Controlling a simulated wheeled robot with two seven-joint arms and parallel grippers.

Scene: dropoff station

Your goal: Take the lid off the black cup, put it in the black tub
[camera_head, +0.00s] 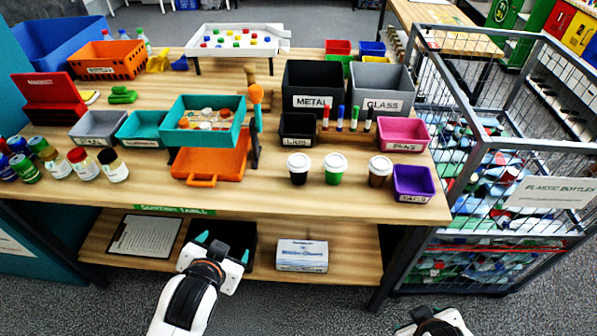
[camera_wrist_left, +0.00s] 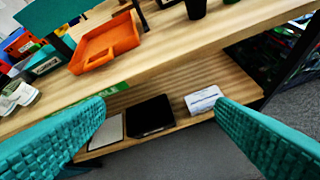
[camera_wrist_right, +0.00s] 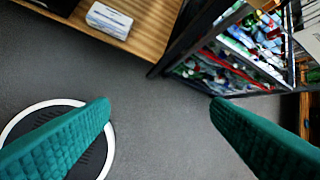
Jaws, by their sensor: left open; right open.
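The black cup (camera_head: 298,176) stands upright on the table near its front edge, with a white lid (camera_head: 299,160) on top. The black tub (camera_head: 297,139) with a white label stands just behind it; its inside looks dark. My left gripper (camera_head: 224,248) is open and empty, in front of the table and lower than its top, left of the cup. It also shows open in the left wrist view (camera_wrist_left: 160,105). My right gripper (camera_wrist_right: 160,103) is open and empty over the floor; only part of that arm shows at the bottom right of the head view.
A green cup (camera_head: 334,176) and a brown cup (camera_head: 380,178), both white-lidded, stand right of the black cup. A purple bin (camera_head: 413,183) is at the right corner. An orange tray (camera_head: 212,163) lies left. The wire cage (camera_head: 468,180) stands right of the table.

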